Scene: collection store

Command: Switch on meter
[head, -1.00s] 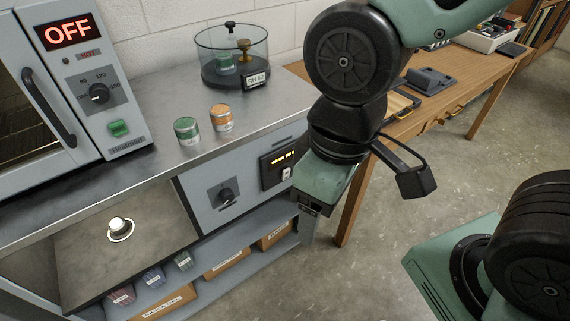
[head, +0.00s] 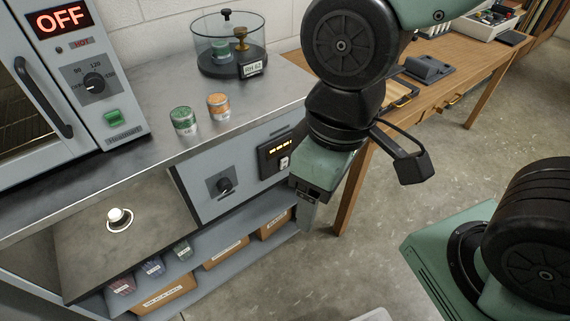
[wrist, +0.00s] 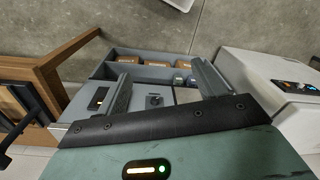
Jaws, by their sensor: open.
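The meter (head: 275,153) is a black panel on the grey bench front, with a row of small lit amber marks and a white switch (head: 284,163) below them. I cannot tell the switch's position. In the wrist view the panel (wrist: 98,97) shows left of my gripper's fingers. My gripper (wrist: 161,72) is open and empty, its two fingers apart. In the head view my gripper (head: 306,212) hangs just right of and below the meter, apart from it; one finger is mostly hidden behind its green body.
A dark knob (head: 224,186) is left of the meter. A tilted panel with a white knob (head: 118,218) is further left. A wooden table (head: 462,85) stands right.

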